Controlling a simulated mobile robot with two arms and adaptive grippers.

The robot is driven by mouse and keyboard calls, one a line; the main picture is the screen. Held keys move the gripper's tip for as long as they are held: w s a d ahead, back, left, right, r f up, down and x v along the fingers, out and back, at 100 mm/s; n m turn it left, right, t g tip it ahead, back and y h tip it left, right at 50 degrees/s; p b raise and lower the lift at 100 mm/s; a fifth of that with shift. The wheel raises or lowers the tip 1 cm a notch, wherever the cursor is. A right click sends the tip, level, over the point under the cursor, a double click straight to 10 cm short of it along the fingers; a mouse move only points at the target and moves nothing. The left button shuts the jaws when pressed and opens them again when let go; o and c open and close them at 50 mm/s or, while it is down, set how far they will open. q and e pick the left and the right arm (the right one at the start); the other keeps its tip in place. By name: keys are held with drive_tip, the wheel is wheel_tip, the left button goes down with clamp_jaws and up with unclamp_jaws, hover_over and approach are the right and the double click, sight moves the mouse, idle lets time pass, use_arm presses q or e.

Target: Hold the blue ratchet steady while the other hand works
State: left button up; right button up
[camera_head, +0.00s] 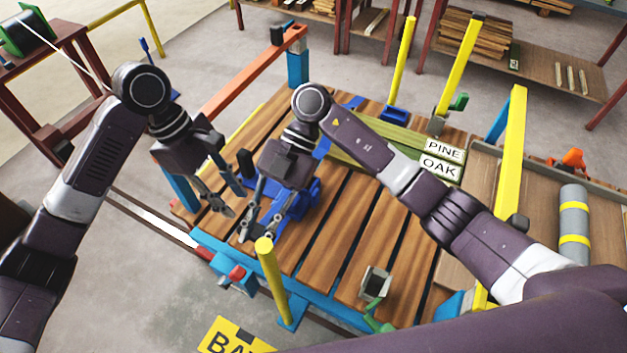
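A blue piece that looks like the ratchet (304,197) sits on the slatted wooden deck near its left edge, partly hidden by my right gripper. My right gripper (256,236) reaches over and beside it with fingers pointing down-left. Its fingertips are apart, and I see nothing between them. My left gripper (237,202) is just to the left, above the deck edge. Its fingers are spread, and it appears empty and apart from the blue piece. Whether the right gripper touches the blue piece cannot be told.
Yellow posts (272,280) stand at the deck's edges. Green boards lie at the back beside PINE (445,150) and OAK (440,168) signs. A grey cylinder with yellow bands (574,225) lies at right. The deck's front middle is mostly clear.

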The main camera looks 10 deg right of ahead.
drive_tip(key=w+d+f+t+h, duration=0.3)
drive_tip(key=w+d+f, duration=0.1)
drive_tip(key=w+d, duration=0.1)
drive_tip(key=m+t+h, duration=0.1)
drive_tip(key=t+h, duration=0.3)
hover_over(314, 194)
drive_tip(key=shift+s+a+f, duration=0.15)
drive_tip(key=shift+s+f, duration=0.05)
drive_tip(key=shift+f, duration=0.85)
drive_tip(key=shift+w+f, duration=0.1)
drive_tip(key=shift+f, duration=3.75)
drive_tip(key=shift+c, duration=0.5)
clamp_jaws()
